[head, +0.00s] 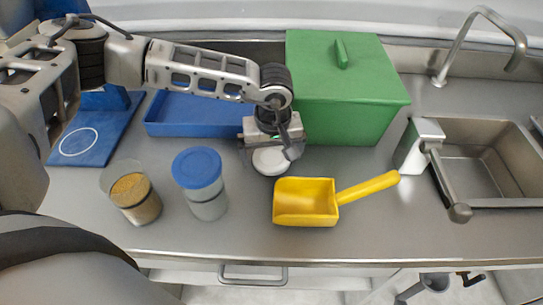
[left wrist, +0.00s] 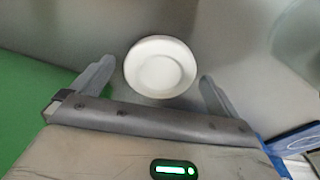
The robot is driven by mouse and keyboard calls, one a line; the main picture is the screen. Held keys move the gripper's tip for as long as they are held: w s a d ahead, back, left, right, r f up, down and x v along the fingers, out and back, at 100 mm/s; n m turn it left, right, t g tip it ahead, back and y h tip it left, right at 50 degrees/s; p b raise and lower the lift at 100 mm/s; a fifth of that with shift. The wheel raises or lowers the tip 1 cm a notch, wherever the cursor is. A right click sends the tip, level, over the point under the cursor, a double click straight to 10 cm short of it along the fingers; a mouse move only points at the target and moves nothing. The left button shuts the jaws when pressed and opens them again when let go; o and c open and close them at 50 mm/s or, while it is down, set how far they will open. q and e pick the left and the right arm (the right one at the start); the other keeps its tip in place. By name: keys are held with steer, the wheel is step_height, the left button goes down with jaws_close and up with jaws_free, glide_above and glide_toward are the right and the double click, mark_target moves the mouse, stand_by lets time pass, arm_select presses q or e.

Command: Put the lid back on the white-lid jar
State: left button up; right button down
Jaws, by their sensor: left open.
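The white lid (head: 270,161) lies flat on the grey counter in front of the green box. It also shows whole in the left wrist view (left wrist: 160,67). An open clear jar (head: 137,198) with tan contents stands at the left of the counter, with no lid on it. My left gripper (head: 268,151) is over the lid and partly covers it in the head view. In the left wrist view its open fingers (left wrist: 155,88) are on either side of the lid, with nothing held. I cannot tell how far above the counter the fingertips are. My right gripper is not in view.
A blue-lid jar (head: 199,184) stands between the open jar and the lid. A yellow scoop (head: 306,203) lies just in front of the lid. The green lidded box (head: 345,95), a blue tray (head: 185,118) and a blue mat (head: 108,140) are behind. A sink (head: 487,170) is at right.

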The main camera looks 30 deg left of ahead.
mark_target(272, 158)
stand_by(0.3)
arm_select(q)
steer(key=c, duration=1)
step_height(272, 158, up, 18)
steer(key=b, duration=0.1)
steer(key=shift+b, duration=0.35)
